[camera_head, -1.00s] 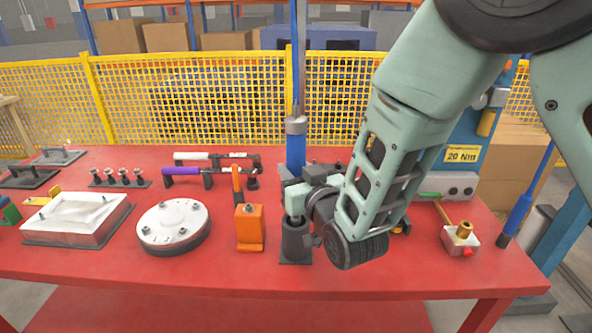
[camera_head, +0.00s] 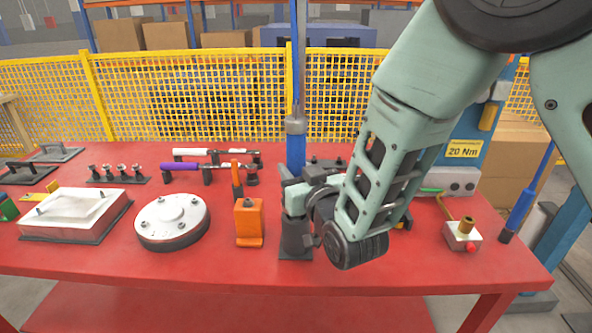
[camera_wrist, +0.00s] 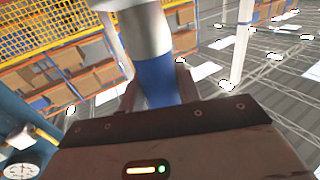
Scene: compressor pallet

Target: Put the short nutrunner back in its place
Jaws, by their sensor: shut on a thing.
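The short nutrunner (camera_head: 295,150) is an upright tool with a blue body and a grey collar. It stands above a dark grey cup-shaped holder (camera_head: 296,241) near the front middle of the red table. My gripper (camera_head: 294,190) is shut on the nutrunner's blue body, just above the holder. The wrist view shows the blue body (camera_wrist: 157,82) between my two fingers, with the grey part beyond. My gripper hides the nutrunner's lower end, so I cannot tell whether it is in the holder.
An orange block holder (camera_head: 249,222) stands close left of the grey holder. A round white cover (camera_head: 172,218) is further left. A valve block with a red knob (camera_head: 462,236) lies to the right. The table (camera_head: 230,275) is clear along its front edge.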

